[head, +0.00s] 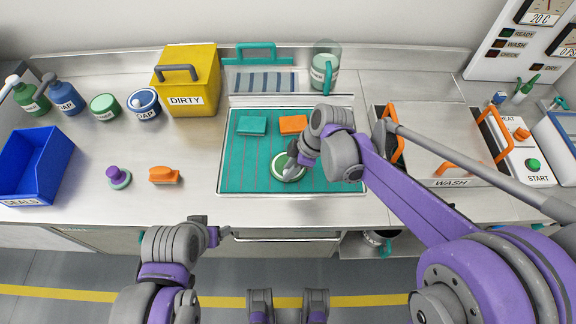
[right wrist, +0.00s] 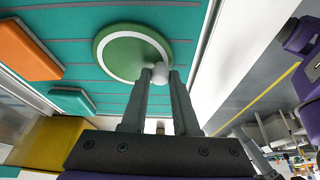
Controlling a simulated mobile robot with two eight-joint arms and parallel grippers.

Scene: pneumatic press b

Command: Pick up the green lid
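The green lid (head: 287,167) lies flat on the teal mat (head: 245,178), near its front edge. It is round and green with a white ring and a small white knob. The right wrist view shows the lid (right wrist: 119,50) large, just beyond my fingertips. My right gripper (head: 291,171) reaches down over the lid. Its fingers (right wrist: 161,78) are close together, one on each side of the knob, which fills the gap between them. The gripper hides part of the lid in the head view. My left gripper (head: 218,230) is in front of the counter edge, away from the lid, with no object visible in it.
A teal block (head: 252,125) and an orange block (head: 292,124) lie behind the lid on the mat. The wash unit (head: 452,183) with orange handles is on the right. A yellow DIRTY box (head: 187,85) stands at back left. An orange piece (head: 164,175) lies left of the mat.

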